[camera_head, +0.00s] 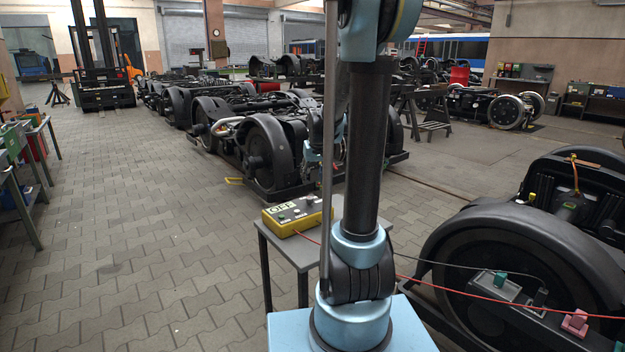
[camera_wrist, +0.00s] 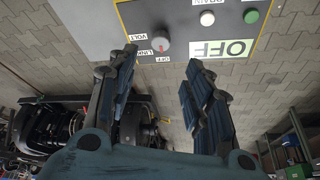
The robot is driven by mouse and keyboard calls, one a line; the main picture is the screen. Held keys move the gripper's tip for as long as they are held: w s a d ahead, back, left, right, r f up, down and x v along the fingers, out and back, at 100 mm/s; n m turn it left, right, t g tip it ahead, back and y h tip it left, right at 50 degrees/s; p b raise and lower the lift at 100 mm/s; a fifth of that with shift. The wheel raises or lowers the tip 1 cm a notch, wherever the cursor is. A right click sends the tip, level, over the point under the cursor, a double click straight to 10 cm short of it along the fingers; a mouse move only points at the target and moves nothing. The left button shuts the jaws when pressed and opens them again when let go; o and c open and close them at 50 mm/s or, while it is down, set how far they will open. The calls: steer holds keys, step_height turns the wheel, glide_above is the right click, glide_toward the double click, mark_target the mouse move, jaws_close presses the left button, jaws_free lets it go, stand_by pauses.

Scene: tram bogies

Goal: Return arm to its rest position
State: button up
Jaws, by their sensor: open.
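My arm stands upright in the middle of the head view, with its blue and black links rising from a light blue base. My gripper (camera_wrist: 159,60) shows in the wrist view with its two dark fingers apart and nothing between them. Beyond the fingertips is a yellow-edged meter box (camera_wrist: 163,44) with a dial knob, buttons and a sign reading OFF. The wrist picture shows it upside down. In the head view the meter box (camera_head: 291,216) lies on a small grey table (camera_head: 284,243). The gripper is largely hidden behind my arm there.
Bogies (camera_head: 262,150) stand behind the table. The paved floor (camera_head: 130,230) at left is clear.

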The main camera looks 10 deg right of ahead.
steer(key=s+r+g, duration=0.1)
steer(key=s, duration=1.7)
steer(key=s+f, duration=0.3)
steer(key=s, duration=0.5)
steer(key=s+f+g, duration=0.1)
steer(key=s+f, duration=0.2)
steer(key=s, duration=0.6)
steer(key=shift+s+a+f+m, duration=0.2)
steer(key=shift+s+f+m, duration=0.05)
steer(key=shift+s+m, duration=0.05)
steer(key=c, duration=0.3)
